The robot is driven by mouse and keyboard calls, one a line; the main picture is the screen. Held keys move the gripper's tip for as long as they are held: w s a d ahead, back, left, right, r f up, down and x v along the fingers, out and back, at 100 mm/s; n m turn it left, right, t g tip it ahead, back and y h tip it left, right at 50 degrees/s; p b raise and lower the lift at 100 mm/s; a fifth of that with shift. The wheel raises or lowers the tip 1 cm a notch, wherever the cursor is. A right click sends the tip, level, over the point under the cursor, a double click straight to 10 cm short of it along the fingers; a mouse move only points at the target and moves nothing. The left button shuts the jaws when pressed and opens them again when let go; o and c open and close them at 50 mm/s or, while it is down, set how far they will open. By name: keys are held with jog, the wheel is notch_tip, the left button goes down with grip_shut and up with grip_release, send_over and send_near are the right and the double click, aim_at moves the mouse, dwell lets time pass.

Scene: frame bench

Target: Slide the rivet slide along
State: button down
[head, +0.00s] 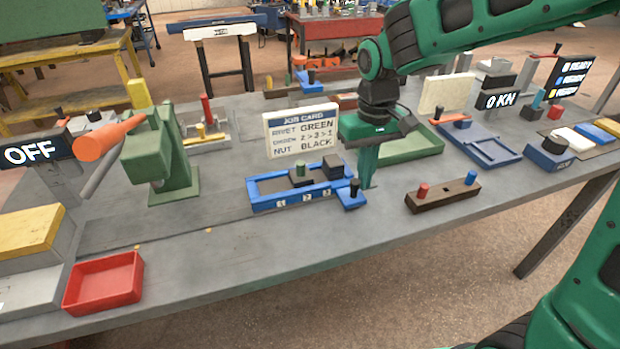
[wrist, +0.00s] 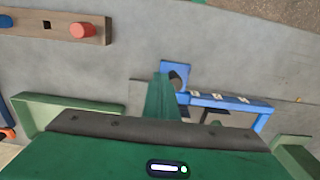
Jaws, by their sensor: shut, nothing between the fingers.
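A blue tray (head: 262,206) with numbered marks 1, 2 and 3 on its front edge stands at the middle of the bench. A dark block with a green peg (head: 301,171) and a taller dark block (head: 333,168) sit in it. A blue tab with a black knob (head: 351,198) is at its right end; I cannot tell which part is the rivet slide. My gripper (head: 368,184) points down just right of the knob, fingers shut and empty. In the wrist view, the fingers (wrist: 161,78) are close beside the blue tab (wrist: 179,74); contact is unclear.
A job card (head: 301,128) stands behind the tray. A wooden block with red and blue pegs (head: 441,194) lies to the right, a green tray (head: 412,146) behind it. A green press (head: 165,160) and red bin (head: 104,283) are left. Bare bench lies in front.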

jog(key=shift+s+a, duration=1.35)
jog(key=shift+a, duration=3.4)
jog(key=shift+s+a, duration=1.35)
jog(key=shift+a, duration=3.35)
jog(key=shift+s+a, duration=1.35)
jog(key=shift+a, duration=3.4)
jog(key=shift+d, duration=0.1)
jog(key=shift+w+d, duration=0.25)
jog(key=shift+d, duration=0.45)
jog(key=shift+r, duration=0.1)
notch_tip(320, 180, up, 7)
